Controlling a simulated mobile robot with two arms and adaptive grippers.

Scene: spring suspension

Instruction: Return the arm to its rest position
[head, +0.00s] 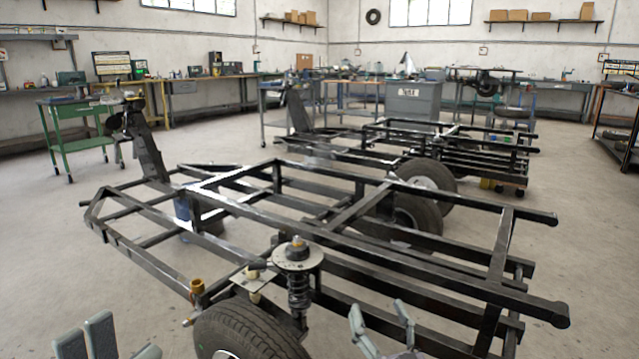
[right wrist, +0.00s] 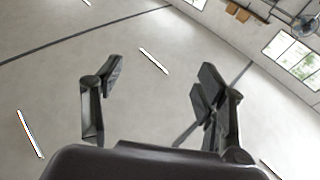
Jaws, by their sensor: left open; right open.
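My left gripper (head: 106,339) is at the bottom left edge of the head view, with its grey fingers apart and nothing between them. My right gripper (head: 381,329) is at the bottom edge, right of the middle, in front of the black frame. In the right wrist view my right gripper (right wrist: 157,88) has its fingers spread wide, with only bare floor and wall beyond. The spring suspension (head: 298,275) stands upright at the near side of the frame, under a round metal top plate. Both grippers are apart from it. My arms are mostly out of view.
The black chassis frame (head: 345,235) fills the middle, with a tyre (head: 245,335) close to my grippers. A brass-coloured part (head: 197,287) is left of the suspension. A second chassis (head: 400,140), a green cart (head: 75,135) and benches stand behind. Floor at the left is clear.

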